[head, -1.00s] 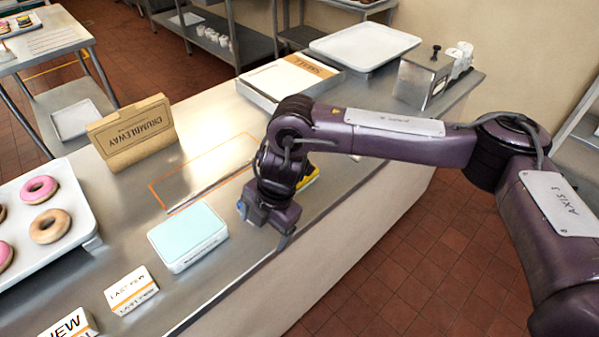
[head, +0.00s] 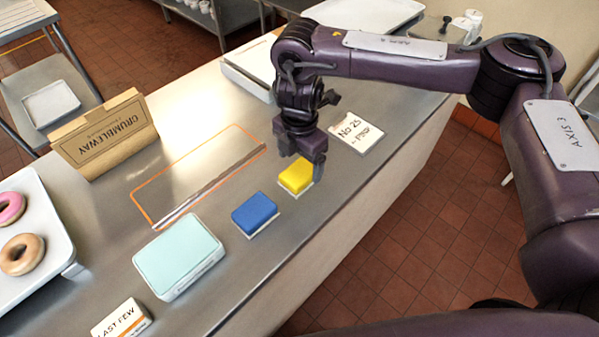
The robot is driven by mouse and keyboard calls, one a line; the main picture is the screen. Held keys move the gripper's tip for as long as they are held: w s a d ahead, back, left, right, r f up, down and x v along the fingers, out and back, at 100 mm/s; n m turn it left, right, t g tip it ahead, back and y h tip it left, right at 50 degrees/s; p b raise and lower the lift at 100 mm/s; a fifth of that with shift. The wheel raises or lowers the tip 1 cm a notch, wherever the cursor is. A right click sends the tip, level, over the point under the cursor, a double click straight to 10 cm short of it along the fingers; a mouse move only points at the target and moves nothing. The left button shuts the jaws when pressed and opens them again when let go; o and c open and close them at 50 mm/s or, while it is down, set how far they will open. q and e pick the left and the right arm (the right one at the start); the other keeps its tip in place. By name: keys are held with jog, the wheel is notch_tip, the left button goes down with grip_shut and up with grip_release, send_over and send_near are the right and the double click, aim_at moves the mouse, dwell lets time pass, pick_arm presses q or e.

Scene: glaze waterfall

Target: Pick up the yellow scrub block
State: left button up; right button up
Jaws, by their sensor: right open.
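The yellow scrub block (head: 296,177) lies on the steel counter, with a pale layer under its yellow top. My right gripper (head: 302,165) points down just above and behind it, with its jaws open. One finger shows close to the block's right side; whether it touches cannot be told. The other finger is partly hidden by the gripper body. A blue block (head: 255,214) lies on the counter to the left and nearer than the yellow one. My left gripper is not in view.
A pale teal box (head: 180,262) sits left of the blue block. A white card (head: 357,133) lies right of the gripper. An orange-outlined rectangle (head: 165,219) is behind the blocks. A cardboard sign (head: 105,138) and a donut tray (head: 68,262) stand at left. The counter's front edge is close.

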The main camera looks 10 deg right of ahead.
aim_at(300, 170)
jog(key=f, duration=0.4)
jog(key=shift+w, duration=0.25)
jog(key=shift+d+f, duration=0.1)
jog(key=shift+f, duration=0.2)
jog(key=c, duration=1.1)
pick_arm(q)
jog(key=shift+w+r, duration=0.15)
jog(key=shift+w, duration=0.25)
pick_arm(e)
jog(key=shift+r, duration=0.45)
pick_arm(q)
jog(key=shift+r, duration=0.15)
pick_arm(e)
notch_tip(300, 170, up, 19)
